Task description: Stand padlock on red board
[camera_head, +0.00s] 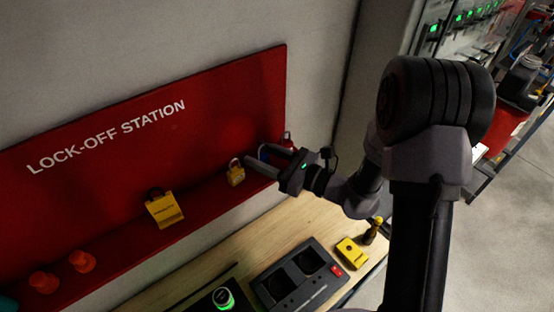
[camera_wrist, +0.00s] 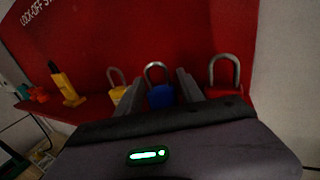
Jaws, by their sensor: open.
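The red board (camera_head: 225,120), lettered LOCK-OFF STATION, has a ledge along its lower edge. Three padlocks stand on the ledge at its right part: a yellow padlock (camera_head: 236,174), a blue padlock (camera_wrist: 160,96) and a red padlock (camera_wrist: 224,90), all shackle up. My gripper (camera_head: 257,155) is open at the ledge. In the wrist view the blue padlock shows between my two fingers, its lower part hidden by my gripper. The yellow padlock is left of the left finger, the red one right of the right finger. I cannot tell whether a finger touches the blue padlock.
A larger yellow tag (camera_head: 165,209) and orange-red pieces (camera_head: 82,262) are further left on the ledge. Below is a wooden bench (camera_head: 205,277) with a dark double-bay unit (camera_head: 300,277), a yellow box (camera_head: 351,252) and a green-lit button (camera_head: 223,298). The ledge between tag and yellow padlock is clear.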

